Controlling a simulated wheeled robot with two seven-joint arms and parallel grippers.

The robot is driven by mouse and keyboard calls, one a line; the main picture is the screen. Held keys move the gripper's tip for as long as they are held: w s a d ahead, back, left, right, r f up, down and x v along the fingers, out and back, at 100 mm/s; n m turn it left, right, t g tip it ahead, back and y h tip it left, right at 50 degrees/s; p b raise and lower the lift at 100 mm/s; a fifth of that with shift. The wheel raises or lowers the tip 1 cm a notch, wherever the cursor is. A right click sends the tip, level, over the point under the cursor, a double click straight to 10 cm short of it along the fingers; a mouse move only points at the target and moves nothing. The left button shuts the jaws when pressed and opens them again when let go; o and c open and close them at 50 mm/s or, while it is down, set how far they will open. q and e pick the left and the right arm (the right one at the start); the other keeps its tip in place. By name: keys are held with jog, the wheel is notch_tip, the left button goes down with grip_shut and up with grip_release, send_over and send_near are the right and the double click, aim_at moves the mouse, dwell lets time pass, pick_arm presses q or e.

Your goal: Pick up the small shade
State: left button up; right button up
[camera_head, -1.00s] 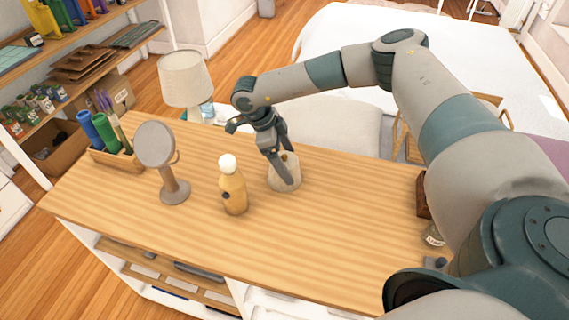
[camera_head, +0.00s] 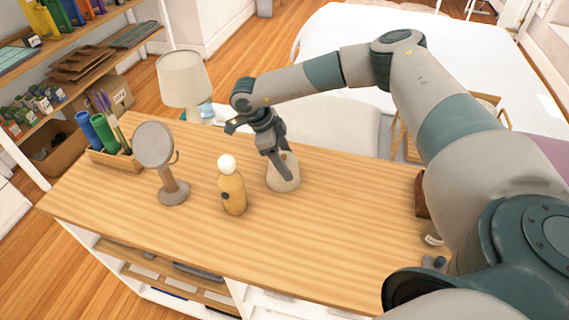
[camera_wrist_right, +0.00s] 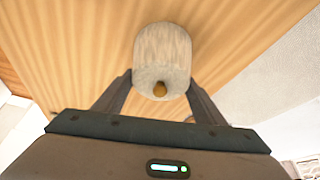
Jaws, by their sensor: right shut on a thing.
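The small shade (camera_head: 284,183) is a pale, cream-grey rounded cylinder on the wooden table, right of the yellow bottle. In the right wrist view the small shade (camera_wrist_right: 162,48) shows from above, with a small brass-coloured knob on its near end. My right gripper (camera_head: 280,164) comes down over it from behind, with a finger across its side. In the right wrist view the two fingers of my right gripper (camera_wrist_right: 160,90) are on either side of the shade, shut on it. The shade appears to stand on the tabletop; I cannot tell whether its base is clear of it. My left gripper is not in view.
A yellow bottle with a white cap (camera_head: 232,186) stands just left of the shade. A round mirror on a stand (camera_head: 155,145) and a wooden organiser (camera_head: 118,157) are farther left. A lamp (camera_head: 185,78) stands behind.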

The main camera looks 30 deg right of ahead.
aim_at(290, 160)
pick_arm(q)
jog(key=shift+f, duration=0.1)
pick_arm(e)
jog(key=shift+r, duration=0.1)
jog(key=shift+r+b, duration=0.5)
jog(key=shift+r, duration=0.05)
notch_tip(290, 160, up, 2)
jog(key=shift+r+b, duration=0.1)
jog(key=shift+b, duration=0.6)
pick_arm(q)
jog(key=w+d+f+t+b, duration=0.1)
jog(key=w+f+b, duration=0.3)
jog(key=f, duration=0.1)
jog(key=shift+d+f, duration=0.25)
pick_arm(e)
jog(key=s+a+r, duration=0.2)
jog(key=s+r, duration=0.5)
jog(key=s, duration=0.4)
jog(key=shift+s+r, duration=0.25)
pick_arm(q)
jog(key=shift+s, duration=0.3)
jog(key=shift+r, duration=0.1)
